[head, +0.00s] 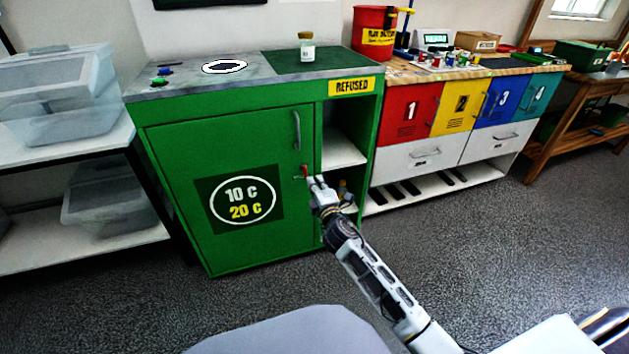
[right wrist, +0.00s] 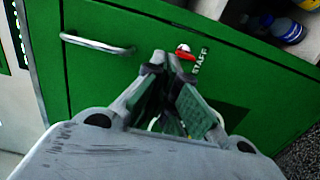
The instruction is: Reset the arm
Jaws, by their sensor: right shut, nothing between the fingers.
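My right gripper (head: 314,182) is shut and empty in front of the green cabinet's right edge. In the right wrist view its fingertips (right wrist: 168,60) are together just beside a small red latch (right wrist: 186,53) next to the word STAFF; I cannot tell whether they touch it. The same red latch (head: 305,170) shows in the head view on the closed green door (head: 175,160), below a vertical metal handle (head: 296,130). The handle (right wrist: 97,44) also shows in the right wrist view. My left gripper is not in view.
A bottle (head: 306,47) stands on the cabinet's worktop, near a white-ringed opening (head: 224,67). Open shelves (head: 342,150) are right of the door. Colored numbered lockers (head: 408,112) stand further right, and a rack with clear bins (head: 62,90) at left. The grey floor in front is clear.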

